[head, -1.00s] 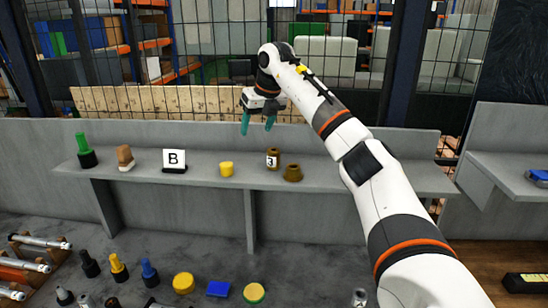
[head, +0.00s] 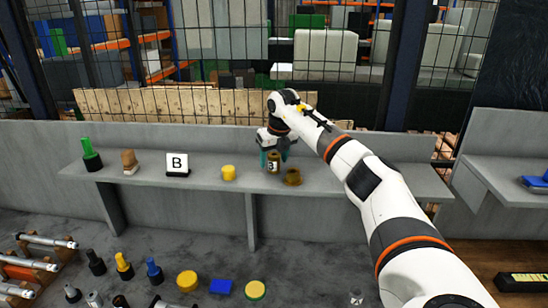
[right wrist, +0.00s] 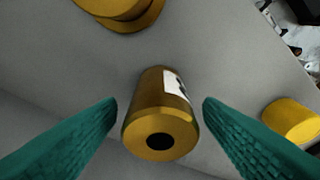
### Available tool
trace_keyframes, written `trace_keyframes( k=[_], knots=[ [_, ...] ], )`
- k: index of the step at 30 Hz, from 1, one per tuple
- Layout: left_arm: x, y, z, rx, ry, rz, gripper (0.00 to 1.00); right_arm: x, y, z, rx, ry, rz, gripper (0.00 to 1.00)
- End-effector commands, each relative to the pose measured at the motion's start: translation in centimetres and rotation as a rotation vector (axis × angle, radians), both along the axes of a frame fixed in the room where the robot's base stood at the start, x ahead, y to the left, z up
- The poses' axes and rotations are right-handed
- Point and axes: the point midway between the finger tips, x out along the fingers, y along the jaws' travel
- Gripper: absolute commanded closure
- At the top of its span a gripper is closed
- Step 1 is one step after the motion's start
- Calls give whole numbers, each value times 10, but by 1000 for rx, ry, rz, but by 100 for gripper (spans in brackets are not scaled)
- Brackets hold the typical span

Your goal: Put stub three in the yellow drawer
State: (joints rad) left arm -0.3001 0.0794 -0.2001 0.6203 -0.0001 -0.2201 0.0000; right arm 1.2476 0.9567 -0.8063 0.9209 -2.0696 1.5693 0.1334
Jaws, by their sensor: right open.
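Stub three (head: 273,164) is a brown-gold cylinder with a white label "3", upright on the grey shelf. My right gripper (head: 273,154) is lowered at the stub with its teal fingers open. In the right wrist view, the stub (right wrist: 160,115) stands between the two fingers, with a visible gap on each side and a dark hole in its end. My left gripper is not in view. No yellow drawer shows in either view.
On the grey shelf (head: 220,194), a wider brass piece (head: 293,178) stands close right of the stub. Left of it are a yellow cylinder (head: 229,173), a "B" sign (head: 177,163), a brown-white piece (head: 130,161) and a green-black piece (head: 90,155). Several items lie below.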

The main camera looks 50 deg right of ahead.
Motion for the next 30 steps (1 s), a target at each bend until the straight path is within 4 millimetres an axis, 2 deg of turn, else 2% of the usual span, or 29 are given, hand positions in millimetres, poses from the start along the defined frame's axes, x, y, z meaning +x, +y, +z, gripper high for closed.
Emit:
trace_keyframes(
  k=[1, 4, 11, 14, 23, 30],
  knots=[
    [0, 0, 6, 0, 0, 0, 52, 2, 0, -5, 1, 4, 0, 39],
    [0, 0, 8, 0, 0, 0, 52, 4, -1, -13, 0, 1, 1, 39],
    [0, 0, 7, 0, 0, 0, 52, 4, -1, -16, 0, -1, 1, 39],
    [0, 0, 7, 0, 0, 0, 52, 4, -1, -16, 0, -1, 1, 52],
    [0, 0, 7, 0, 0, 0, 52, 4, -1, -16, 0, -1, 1, 100],
    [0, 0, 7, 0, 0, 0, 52, 5, -1, -14, 0, -4, 2, 100]
  ],
)
